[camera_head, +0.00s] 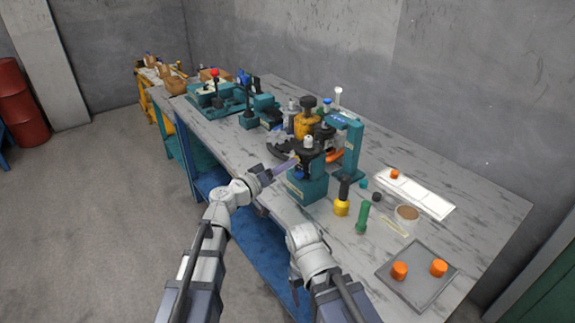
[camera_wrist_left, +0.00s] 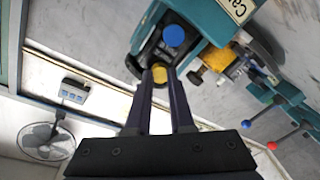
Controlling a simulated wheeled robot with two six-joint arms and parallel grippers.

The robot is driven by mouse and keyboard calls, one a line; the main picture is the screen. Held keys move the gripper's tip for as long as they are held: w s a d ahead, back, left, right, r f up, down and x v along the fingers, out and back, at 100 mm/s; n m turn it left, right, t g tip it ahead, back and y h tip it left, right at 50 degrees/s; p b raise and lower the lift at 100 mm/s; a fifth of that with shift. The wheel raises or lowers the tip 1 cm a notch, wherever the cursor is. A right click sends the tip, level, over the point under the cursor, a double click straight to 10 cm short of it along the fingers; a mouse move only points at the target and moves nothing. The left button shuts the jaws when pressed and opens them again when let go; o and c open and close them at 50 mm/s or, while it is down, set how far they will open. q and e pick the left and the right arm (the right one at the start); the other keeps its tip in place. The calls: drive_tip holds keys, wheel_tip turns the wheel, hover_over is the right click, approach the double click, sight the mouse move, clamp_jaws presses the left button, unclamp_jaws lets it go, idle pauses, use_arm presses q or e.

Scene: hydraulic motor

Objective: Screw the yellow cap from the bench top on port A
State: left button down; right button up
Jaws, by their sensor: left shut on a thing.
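My left gripper (camera_head: 294,161) is shut on the yellow cap, at the near side of the black motor (camera_head: 312,155) on its teal stand (camera_head: 308,188). In the left wrist view, the yellow cap (camera_wrist_left: 159,74) sits between the fingertips (camera_wrist_left: 160,82), right against or just in front of the black motor body (camera_wrist_left: 150,52). I cannot tell whether it is on a thread. A blue cap (camera_wrist_left: 173,36) is on the motor beside it. No port letter is readable. My right arm shows low in the head view, but its gripper's jaws do not show clearly.
A yellow-based, black-topped tool (camera_head: 341,202) and a green bottle (camera_head: 362,218) stand right of the motor. A grey tray (camera_head: 417,284) holds two orange caps. A white tray (camera_head: 430,201) lies behind. Teal machinery (camera_head: 208,93) fills the bench's far left.

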use_arm(q)
drive_tip(key=m, duration=0.5)
drive_tip(key=m, duration=0.4)
drive_tip(key=shift+m, duration=0.4)
drive_tip(key=c, duration=0.9)
unclamp_jaws()
